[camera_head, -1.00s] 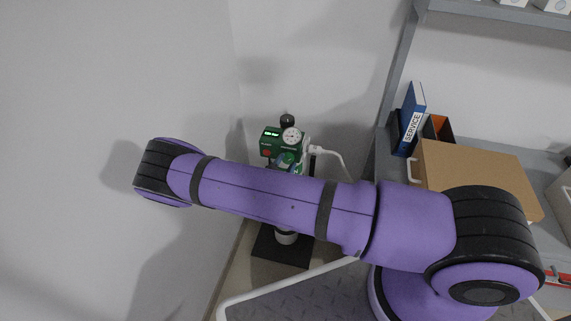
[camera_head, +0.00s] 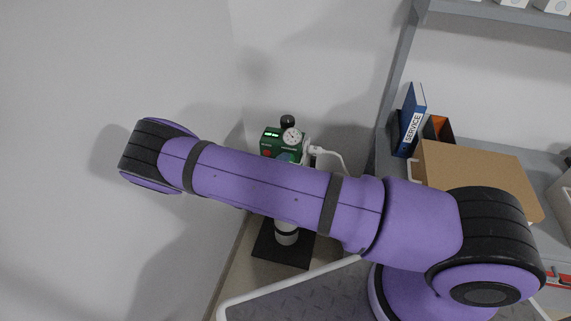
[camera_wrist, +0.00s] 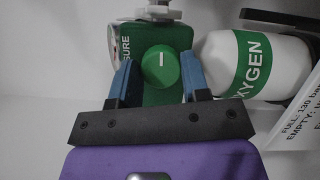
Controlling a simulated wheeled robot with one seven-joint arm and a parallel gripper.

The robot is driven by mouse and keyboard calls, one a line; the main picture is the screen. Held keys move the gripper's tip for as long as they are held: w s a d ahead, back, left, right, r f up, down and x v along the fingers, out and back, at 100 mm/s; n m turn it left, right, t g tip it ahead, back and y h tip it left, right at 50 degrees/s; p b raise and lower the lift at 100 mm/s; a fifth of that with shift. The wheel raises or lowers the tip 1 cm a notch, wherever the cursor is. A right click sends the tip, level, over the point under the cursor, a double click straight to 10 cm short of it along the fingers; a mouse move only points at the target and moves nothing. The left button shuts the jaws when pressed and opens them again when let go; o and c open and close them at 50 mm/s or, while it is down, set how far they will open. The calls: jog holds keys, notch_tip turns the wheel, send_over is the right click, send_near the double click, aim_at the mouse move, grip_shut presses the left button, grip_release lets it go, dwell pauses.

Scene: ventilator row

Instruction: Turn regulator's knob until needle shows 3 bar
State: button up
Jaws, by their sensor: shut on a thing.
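The green regulator (camera_head: 268,147) stands behind my arm in the head view, its lower part hidden. Its round white gauge (camera_head: 292,136) faces the camera, with a dark needle too small to read surely. In the wrist view the round green knob (camera_wrist: 160,68) sits on the regulator's green body (camera_wrist: 180,38). A short white mark on the knob points straight up in the picture. My gripper (camera_wrist: 158,62) is shut on the knob, one blue finger at each side. The gauge (camera_wrist: 113,42) shows only edge-on at the left there. In the head view my arm hides the gripper.
A white cylinder (camera_wrist: 220,65) labelled OXYGEN lies right of the knob in the wrist view, beside a printed card (camera_wrist: 303,118). A white hose (camera_head: 330,152) runs right from the regulator. A cardboard box (camera_head: 480,175) and blue SERVICE binder (camera_head: 411,118) stand on the right.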

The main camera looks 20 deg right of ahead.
jog(key=shift+s+f, duration=0.1)
dwell(0.5)
jog(key=o, duration=0.9)
jog(key=v, duration=1)
jog(key=shift+s+a, duration=0.2)
jog(key=shift+a, duration=0.1)
